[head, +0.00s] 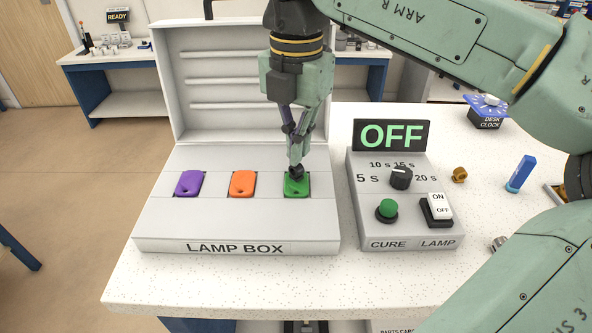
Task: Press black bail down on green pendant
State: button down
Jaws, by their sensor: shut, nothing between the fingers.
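The green pendant (297,187) lies in the right-hand slot of the lamp box (238,222). My gripper (296,172) is shut and points down over the upper part of the green pendant. A small dark piece, which looks like the black bail, shows at its fingertips on the pendant's upper edge. The fingertips and the dark piece overlap, so I cannot tell exactly where one touches the other. Nothing is clearly held between the fingers.
Purple (189,184) and orange (242,184) pendants lie to the left. The lamp box lid (236,80) stands open behind. Right is a control box (405,215) with an OFF display (391,135). Farther right are a brass ring (460,174), blue tube (521,173) and desk clock (487,112).

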jog(key=shift+f+b, duration=0.65)
jog(key=shift+f, duration=0.2)
jog(key=shift+r, duration=0.1)
dwell(0.9)
jog(key=shift+r+p, duration=2.7)
jog(key=shift+r, duration=0.75)
